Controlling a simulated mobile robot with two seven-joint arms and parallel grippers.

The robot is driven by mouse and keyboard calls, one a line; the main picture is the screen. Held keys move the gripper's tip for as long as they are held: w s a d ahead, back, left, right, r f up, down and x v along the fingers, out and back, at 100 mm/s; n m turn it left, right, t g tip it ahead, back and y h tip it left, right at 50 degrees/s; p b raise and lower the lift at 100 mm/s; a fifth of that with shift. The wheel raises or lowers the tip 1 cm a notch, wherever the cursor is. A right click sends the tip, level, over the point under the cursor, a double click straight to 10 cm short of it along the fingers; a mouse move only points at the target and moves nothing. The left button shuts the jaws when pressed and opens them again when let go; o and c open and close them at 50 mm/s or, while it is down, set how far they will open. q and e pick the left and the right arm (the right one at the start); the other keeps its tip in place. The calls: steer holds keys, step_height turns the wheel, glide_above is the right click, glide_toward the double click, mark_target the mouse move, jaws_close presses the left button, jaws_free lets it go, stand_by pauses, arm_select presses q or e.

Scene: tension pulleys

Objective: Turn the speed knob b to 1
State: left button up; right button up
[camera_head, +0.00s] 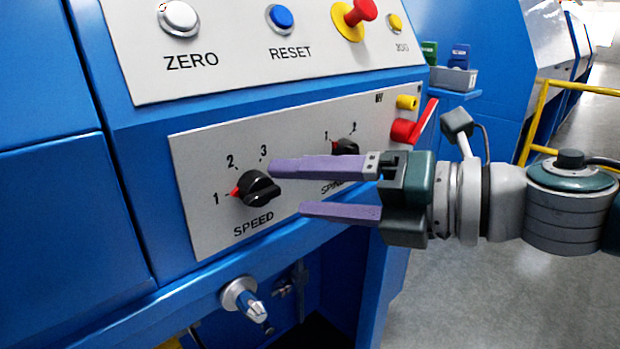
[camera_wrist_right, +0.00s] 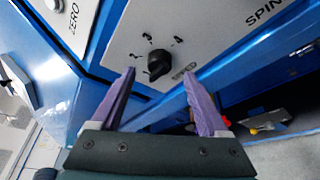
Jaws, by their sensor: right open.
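The black SPEED knob (camera_head: 258,190) is on the grey lower panel, with the marks 1, 2 and 3 around it. Its red pointer end faces the mark 1. My right gripper (camera_head: 289,188) is open, with its two purple fingers pointing at the panel just right of this knob. In the right wrist view the knob (camera_wrist_right: 158,63) shows beyond and between the open fingertips (camera_wrist_right: 160,73), and they do not appear to grip it. A second black knob (camera_head: 346,149) with a red pointer sits further right, partly hidden by the upper finger. No label shows which knob is b. My left gripper is out of view.
Above are the ZERO button (camera_head: 178,18), blue RESET button (camera_head: 281,18) and red stop button (camera_head: 358,12). A red lever (camera_head: 412,128) sticks out at the panel's right. A metal fitting (camera_head: 243,297) protrudes below. Floor on the right is open.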

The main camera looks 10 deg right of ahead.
steer(key=shift+v, duration=2.8)
